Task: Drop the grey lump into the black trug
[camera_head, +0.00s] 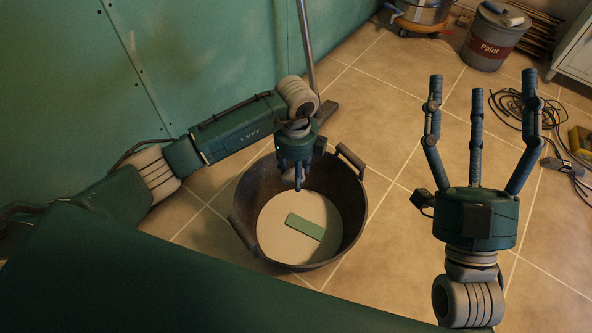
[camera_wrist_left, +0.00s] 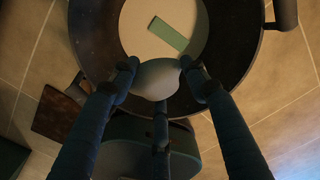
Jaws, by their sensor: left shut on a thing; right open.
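The black trug (camera_head: 345,205) stands on the tiled floor with its handles up. A flat pale surface (camera_head: 275,240) fills its bottom, and a green rectangular piece (camera_head: 304,227) lies on it. My left gripper (camera_head: 298,184) points down over the trug's far part. In the left wrist view its fingers are shut around the rounded pale grey lump (camera_wrist_left: 157,79), with the trug's wall (camera_wrist_left: 235,50) and the green piece (camera_wrist_left: 168,34) below. My right gripper (camera_head: 480,90) is open and empty, fingers up, right of the trug.
A green board wall (camera_head: 200,60) runs along the left. A pole (camera_head: 306,45) stands behind the trug on a dark base.

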